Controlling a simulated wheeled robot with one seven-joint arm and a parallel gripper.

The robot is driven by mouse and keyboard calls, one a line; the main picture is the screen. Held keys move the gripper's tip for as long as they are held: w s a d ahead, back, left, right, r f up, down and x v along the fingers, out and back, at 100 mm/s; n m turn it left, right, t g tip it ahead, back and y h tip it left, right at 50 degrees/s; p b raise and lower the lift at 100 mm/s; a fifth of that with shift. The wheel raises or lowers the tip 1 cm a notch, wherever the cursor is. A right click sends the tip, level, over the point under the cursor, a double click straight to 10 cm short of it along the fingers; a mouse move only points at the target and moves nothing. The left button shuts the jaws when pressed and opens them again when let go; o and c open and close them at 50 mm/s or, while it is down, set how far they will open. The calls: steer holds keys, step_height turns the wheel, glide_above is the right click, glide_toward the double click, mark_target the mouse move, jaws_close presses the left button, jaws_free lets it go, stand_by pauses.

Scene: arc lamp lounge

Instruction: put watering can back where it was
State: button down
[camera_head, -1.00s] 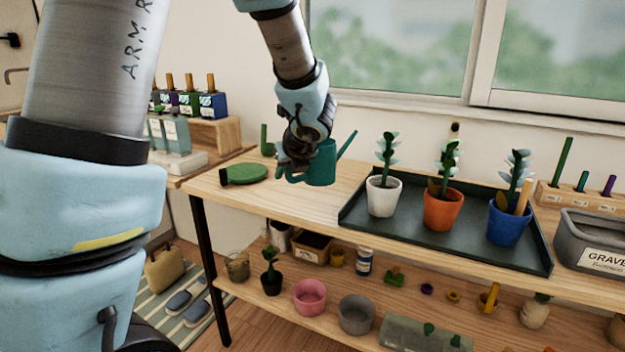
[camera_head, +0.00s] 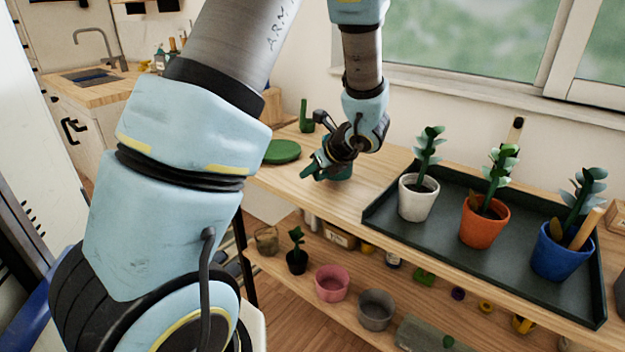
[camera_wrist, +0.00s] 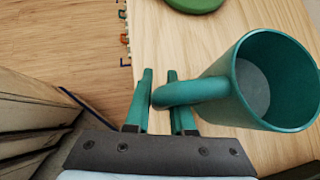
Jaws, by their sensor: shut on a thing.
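The teal watering can (camera_wrist: 252,85) fills the right of the wrist view, its open top facing the camera. My gripper (camera_wrist: 160,78) is shut on its curved handle, which passes between the two fingers. In the head view, my gripper (camera_head: 318,165) is over the wooden bench top, left of the plant tray, and hides most of the can (camera_head: 342,172). The can is upright or nearly so. I cannot tell whether its base touches the bench.
A round green item (camera_head: 282,151) lies left of the gripper. The dark tray (camera_head: 535,255) to the right holds white, orange and blue plant pots. Bare bench (camera_head: 375,188) lies between can and tray. A lower shelf holds pots, including a pink one (camera_head: 332,284).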

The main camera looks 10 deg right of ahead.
steer(key=shift+f, duration=1.2)
steer(key=shift+f, duration=0.1)
steer(key=shift+f+b, duration=0.15)
steer(key=shift+b, duration=0.15)
steer(key=c, duration=0.8)
jaws_free()
steer(key=shift+o, duration=0.2)
